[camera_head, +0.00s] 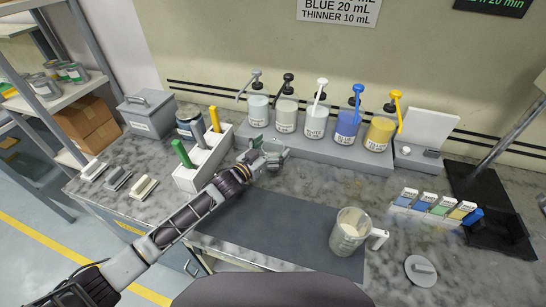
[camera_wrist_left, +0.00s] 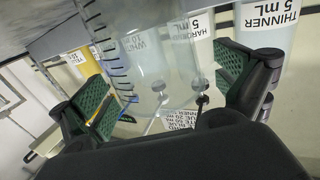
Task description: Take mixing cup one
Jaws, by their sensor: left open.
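My left gripper (camera_head: 268,152) reaches in from the left and is beside the front of the pump bottle row. In the left wrist view its green-padded fingers stand apart, and the gripper (camera_wrist_left: 165,88) is open. A clear cup with dark graduation marks (camera_wrist_left: 125,72) shows between the fingers in that view; I cannot tell whether the pads touch it. I cannot make out that cup in the head view. Another clear cup with pale contents (camera_head: 349,234) stands upright on the dark mat (camera_head: 265,228), away from the gripper. No label shows which is cup one. My right gripper is out of view.
Several pump bottles (camera_head: 348,124) stand on a grey tray behind the gripper. A white holder (camera_head: 202,160) with green and yellow handles stands to its left. Colour cards (camera_head: 436,206) and a round grey lid (camera_head: 420,270) lie at right. The mat's middle is free.

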